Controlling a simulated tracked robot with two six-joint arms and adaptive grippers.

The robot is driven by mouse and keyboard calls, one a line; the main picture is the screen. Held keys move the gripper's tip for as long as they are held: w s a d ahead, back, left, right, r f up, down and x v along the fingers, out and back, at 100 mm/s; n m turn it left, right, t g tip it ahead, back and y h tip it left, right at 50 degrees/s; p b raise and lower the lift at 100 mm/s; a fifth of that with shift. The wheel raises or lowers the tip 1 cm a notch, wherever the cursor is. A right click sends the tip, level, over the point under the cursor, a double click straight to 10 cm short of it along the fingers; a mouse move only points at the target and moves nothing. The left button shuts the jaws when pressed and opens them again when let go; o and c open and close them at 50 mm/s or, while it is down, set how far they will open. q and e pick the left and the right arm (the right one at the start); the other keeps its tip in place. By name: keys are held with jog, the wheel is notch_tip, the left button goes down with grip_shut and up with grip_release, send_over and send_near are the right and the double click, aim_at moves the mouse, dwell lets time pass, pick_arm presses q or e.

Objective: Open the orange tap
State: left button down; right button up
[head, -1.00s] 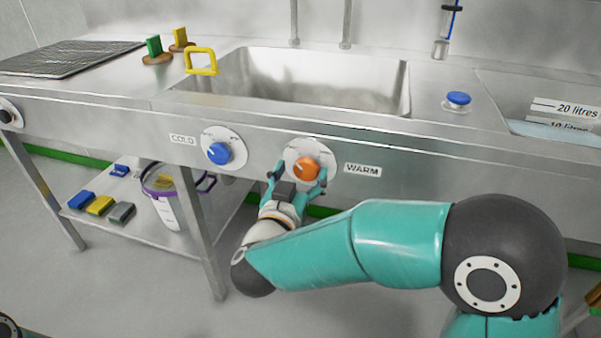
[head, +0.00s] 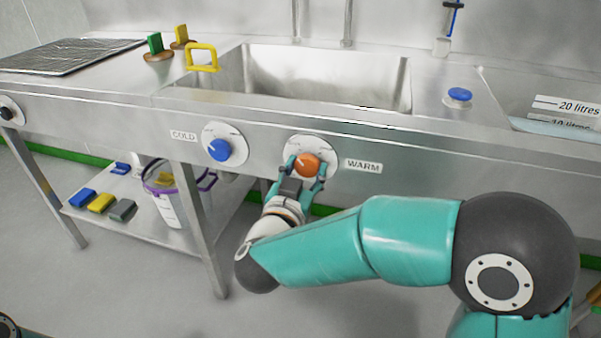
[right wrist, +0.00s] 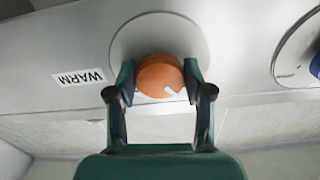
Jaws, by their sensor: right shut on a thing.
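The orange tap (head: 308,165) is a round knob on a pale disc on the sink's front panel, left of the WARM label (head: 363,166). My right gripper (head: 306,174) is shut on the orange tap, one finger on each side. In the right wrist view the orange tap (right wrist: 160,75) sits between the fingertips (right wrist: 158,82), with a white pointer mark toward its lower right. My left gripper is not in view.
A blue tap (head: 219,149) beside the COLD label is to the left on the same panel. The sink basin (head: 330,85) is above. A lower shelf holds a bucket (head: 172,205) and several coloured blocks. The floor in front is clear.

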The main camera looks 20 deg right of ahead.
jog(key=m+b, duration=0.2)
jog(key=m, duration=0.2)
jog(key=shift+w+a+b, duration=0.1)
jog(key=shift+b, duration=0.2)
jog(key=m+b, duration=0.3)
jog(key=m, duration=0.1)
jog(key=shift+m, duration=0.3)
jog(key=m+b, duration=0.4)
jog(key=shift+m, duration=0.3)
jog(key=shift+r+m+b, duration=0.15)
jog(key=shift+m+b, duration=1.15)
jog(key=shift+m, duration=0.6)
jog(key=o, duration=1.2)
jog(key=shift+w, duration=0.1)
jog(key=shift+c, duration=0.2)
